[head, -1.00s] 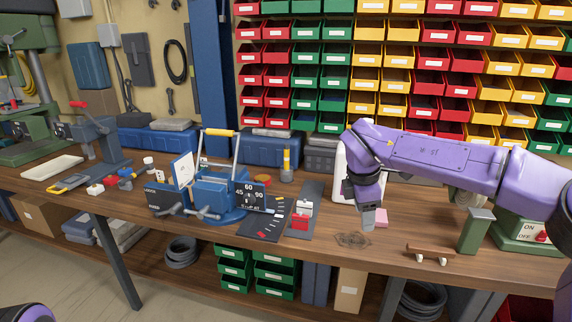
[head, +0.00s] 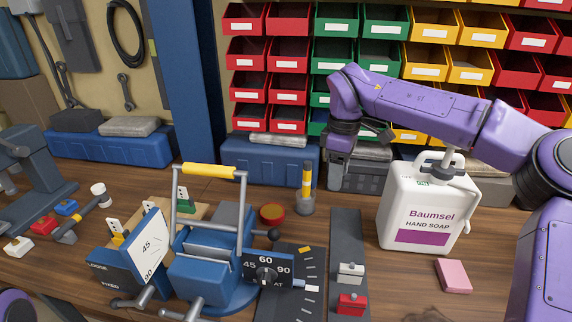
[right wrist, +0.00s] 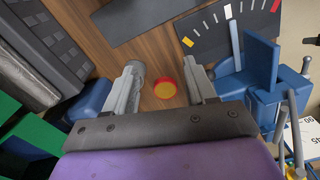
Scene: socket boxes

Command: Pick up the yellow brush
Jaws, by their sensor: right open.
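What looks like the yellow brush (head: 306,176) stands upright, yellow with a dark band, in a small grey cup (head: 305,205) at the back of the bench. My right gripper is behind and right of it in the head view, its fingers hard to make out there. In the right wrist view my right gripper (right wrist: 163,84) is open and nothing is held. The brush itself cannot be made out in that view. My left gripper is not in view.
A blue vise (head: 205,270) with a yellow-gripped handle stands left of the cup. A red-and-yellow round tin (head: 272,214) sits close by, also between the fingers in the wrist view (right wrist: 165,88). A soap bottle (head: 425,210) stands right; blue toolbox (head: 265,165) behind.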

